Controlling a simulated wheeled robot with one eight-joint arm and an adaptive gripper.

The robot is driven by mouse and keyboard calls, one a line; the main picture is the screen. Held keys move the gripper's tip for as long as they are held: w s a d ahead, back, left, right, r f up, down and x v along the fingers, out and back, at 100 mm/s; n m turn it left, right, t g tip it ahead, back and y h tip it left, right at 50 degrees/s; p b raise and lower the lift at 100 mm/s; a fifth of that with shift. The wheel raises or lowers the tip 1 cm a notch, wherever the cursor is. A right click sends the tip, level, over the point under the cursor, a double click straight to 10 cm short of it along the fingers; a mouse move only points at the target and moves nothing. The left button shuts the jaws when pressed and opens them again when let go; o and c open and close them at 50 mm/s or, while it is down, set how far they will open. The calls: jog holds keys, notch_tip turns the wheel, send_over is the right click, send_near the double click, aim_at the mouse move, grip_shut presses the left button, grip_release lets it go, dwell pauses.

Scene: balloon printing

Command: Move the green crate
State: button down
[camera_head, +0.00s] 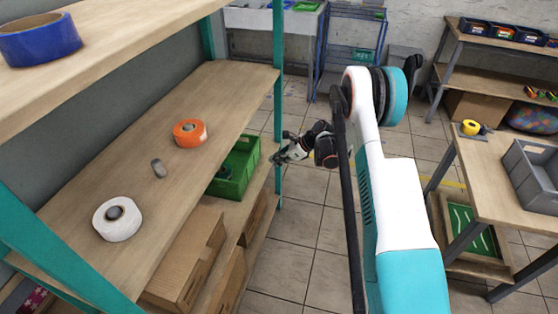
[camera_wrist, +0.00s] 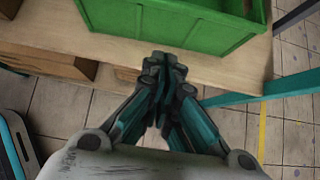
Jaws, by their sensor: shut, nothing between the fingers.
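The green crate (camera_head: 238,166) sits on the lower shelf of the wooden rack at the left, near its right end. Something dark lies inside it. In the wrist view the crate's green side wall (camera_wrist: 170,28) fills the top, resting on the wooden shelf board. My gripper (camera_head: 279,158) is at the shelf's front edge, just right of the crate. In the wrist view my gripper (camera_wrist: 163,62) is shut and empty, its fingertips together close in front of the crate's wall. I cannot tell whether they touch the wall.
A teal rack post (camera_head: 278,110) stands beside my gripper. The upper shelf above the crate holds an orange tape roll (camera_head: 190,132) and a white roll (camera_head: 117,218). Cardboard boxes (camera_head: 186,262) stand left of the crate. A table with a grey bin (camera_head: 530,172) is at the right. The tiled floor between is clear.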

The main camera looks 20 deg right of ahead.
aim_at(250, 168)
jog(key=w+a+f+b, duration=0.1)
jog(key=a, duration=0.1)
jog(key=w+a+f+b, duration=0.1)
jog(key=a, duration=0.1)
jog(key=w+a+f+b, duration=0.1)
jog(key=w+a+f, duration=0.1)
jog(key=shift+f, duration=0.1)
jog(key=shift+w+a, duration=0.3)
jog(key=w+a, duration=0.1)
jog(key=a, duration=0.1)
jog(key=w+a, duration=0.3)
jog(key=shift+a, duration=0.3)
